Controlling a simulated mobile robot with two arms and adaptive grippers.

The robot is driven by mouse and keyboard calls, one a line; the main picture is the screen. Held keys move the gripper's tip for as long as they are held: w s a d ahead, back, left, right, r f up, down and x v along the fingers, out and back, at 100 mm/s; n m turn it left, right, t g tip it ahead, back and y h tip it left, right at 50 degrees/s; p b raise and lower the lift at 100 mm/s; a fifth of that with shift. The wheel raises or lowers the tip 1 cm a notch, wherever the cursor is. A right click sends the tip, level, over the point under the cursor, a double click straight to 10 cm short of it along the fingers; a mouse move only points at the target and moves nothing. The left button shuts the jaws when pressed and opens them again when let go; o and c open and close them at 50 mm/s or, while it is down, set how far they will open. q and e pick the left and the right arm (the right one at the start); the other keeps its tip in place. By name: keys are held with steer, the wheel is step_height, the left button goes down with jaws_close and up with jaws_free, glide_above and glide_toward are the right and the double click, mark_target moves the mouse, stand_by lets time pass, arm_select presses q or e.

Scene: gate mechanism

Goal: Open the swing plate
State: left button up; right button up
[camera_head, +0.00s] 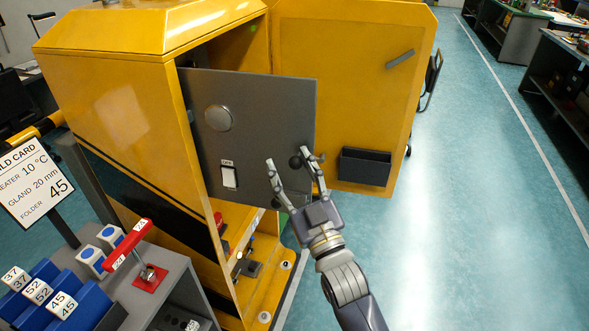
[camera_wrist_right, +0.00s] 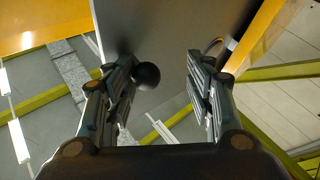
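The grey swing plate (camera_head: 262,110) stands at the opening of the yellow cabinet, angled out from its left side. It carries a round metal disc (camera_head: 218,118), a small white switch (camera_head: 229,177) and a dark ball knob (camera_head: 295,161) near its right edge. My right gripper (camera_head: 288,157) is open at that edge, with the knob beside its right finger in the head view. In the right wrist view, the ball knob (camera_wrist_right: 146,76) is beside the left finger, and the plate (camera_wrist_right: 165,35) shows between the spread fingers (camera_wrist_right: 160,68). I cannot tell whether they touch. My left gripper is out of view.
The yellow cabinet door (camera_head: 345,85) with a dark pocket (camera_head: 366,167) stands open at right. A grey bench with a red lever (camera_head: 128,246) and blue blocks (camera_head: 85,300) is at lower left. The blue floor (camera_head: 480,220) at right is clear.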

steer(key=shift+s+a+r, duration=0.15)
steer(key=shift+s+r, duration=0.05)
steer(key=shift+s, duration=0.05)
steer(key=shift+w+f, duration=0.1)
steer(key=shift+f, duration=0.2)
steer(key=shift+f, duration=0.1)
steer(key=v, duration=1.2)
steer(key=shift+r, duration=0.35)
